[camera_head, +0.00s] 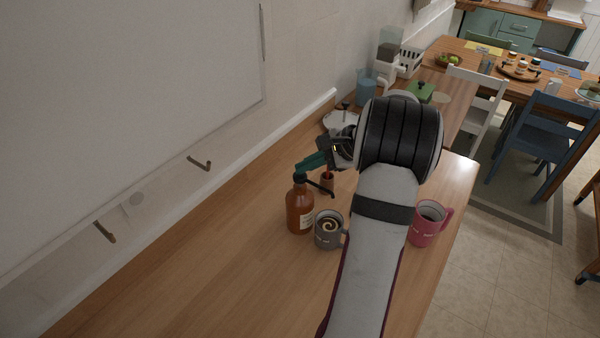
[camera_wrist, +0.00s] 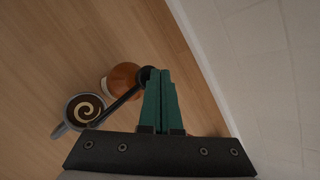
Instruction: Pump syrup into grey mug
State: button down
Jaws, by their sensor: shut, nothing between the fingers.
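The amber syrup bottle (camera_head: 299,208) with a black pump head (camera_head: 302,180) stands upright on the wooden counter. Its black spout reaches toward the grey mug (camera_head: 328,232), which holds coffee with a pale swirl. The wrist view shows the grey mug (camera_wrist: 85,110), the bottle (camera_wrist: 122,82) and the pump spout (camera_wrist: 128,98) ending near the mug's rim. My gripper (camera_head: 304,166) has green fingers, shut and empty, at the pump head. In the wrist view my gripper's fingertips (camera_wrist: 160,72) lie over or beside the pump top; I cannot tell whether they touch.
A pink mug (camera_head: 428,222) stands to the right of my arm near the counter's edge. A small reddish-brown cup (camera_head: 327,184) stands behind the grey mug. A white plate (camera_head: 341,119) lies farther back. The counter's near left is clear; a wall borders it.

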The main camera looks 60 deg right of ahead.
aim_at(305, 175)
jog(key=shift+f, duration=0.75)
dwell(0.5)
jog(key=shift+r, duration=1.6)
jog(key=shift+r, duration=2.5)
